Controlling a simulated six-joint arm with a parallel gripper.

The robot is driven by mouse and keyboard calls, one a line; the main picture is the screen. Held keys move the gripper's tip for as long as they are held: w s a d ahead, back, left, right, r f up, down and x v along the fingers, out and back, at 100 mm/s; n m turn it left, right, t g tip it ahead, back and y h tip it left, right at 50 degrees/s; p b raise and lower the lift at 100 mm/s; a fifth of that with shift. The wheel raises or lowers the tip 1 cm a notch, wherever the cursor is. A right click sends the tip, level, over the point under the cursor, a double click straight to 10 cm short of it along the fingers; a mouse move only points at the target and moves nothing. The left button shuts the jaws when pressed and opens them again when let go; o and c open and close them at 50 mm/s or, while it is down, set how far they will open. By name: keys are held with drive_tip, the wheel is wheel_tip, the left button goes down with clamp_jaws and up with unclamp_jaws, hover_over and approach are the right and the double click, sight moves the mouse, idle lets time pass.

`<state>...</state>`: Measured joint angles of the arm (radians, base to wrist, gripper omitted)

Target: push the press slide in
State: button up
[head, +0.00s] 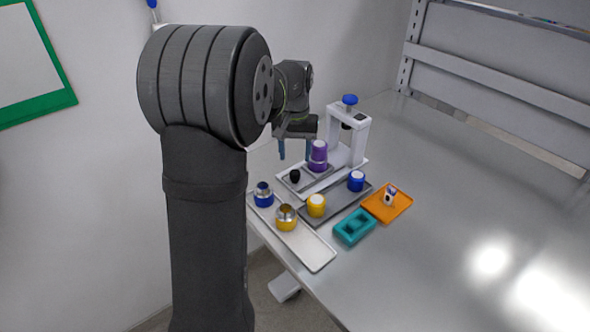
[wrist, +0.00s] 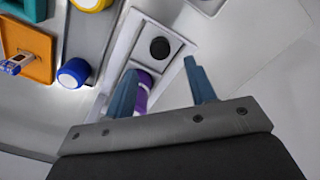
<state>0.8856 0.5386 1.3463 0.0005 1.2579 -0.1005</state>
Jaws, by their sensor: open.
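The white press (head: 361,138) stands at the back of the table, with a blue knob on top of its frame. Its slide (head: 309,181) lies in the white base, out in front of the frame. The slide has a black knob (head: 295,176) at its outer end, which also shows in the wrist view (wrist: 160,47). A purple cylinder with a white top (head: 318,155) stands upright on the slide. My gripper (head: 296,152) is open and empty, above the press beside the purple cylinder. In the wrist view the left finger partly hides the purple cylinder (wrist: 143,92).
A grey tray (head: 336,207) holds a yellow cylinder and a blue cylinder with white tops. A light tray (head: 313,250) holds blue and yellow metal-topped parts. A teal block (head: 355,227) and an orange tray (head: 399,208) with a small white item lie nearby. The table's right side is clear.

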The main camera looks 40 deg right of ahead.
sight(295, 172)
wheel_tip(295, 172, down, 7)
drive_tip(key=shift+r, duration=0.2)
clamp_jaws()
